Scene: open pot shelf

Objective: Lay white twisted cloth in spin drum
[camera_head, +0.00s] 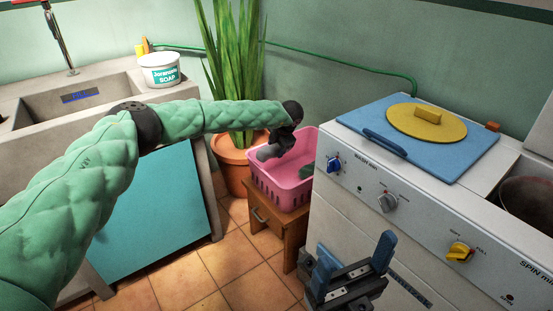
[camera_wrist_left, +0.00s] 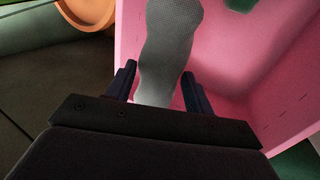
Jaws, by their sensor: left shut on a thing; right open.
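The white twisted cloth (camera_head: 268,152) looks grey-white and sits at the pink basket's left rim. My left gripper (camera_head: 281,146) is shut on it, over the basket. In the left wrist view the cloth (camera_wrist_left: 168,50) stands up between the two fingers of my left gripper (camera_wrist_left: 161,85). How much of it reaches into the basket is hard to tell. The spin drum (camera_head: 528,200) is a dark round opening at the right edge, partly cut off. My right gripper (camera_head: 352,262) is open and empty, in front of the washer.
The pink basket (camera_head: 281,193) stands on a small wooden stool (camera_head: 262,214) and holds something green (camera_head: 306,169). The white washer (camera_head: 345,208) has a blue lid (camera_head: 375,118) bearing a yellow round lid (camera_head: 440,127). A potted plant (camera_head: 228,75) stands behind; a sink is at left.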

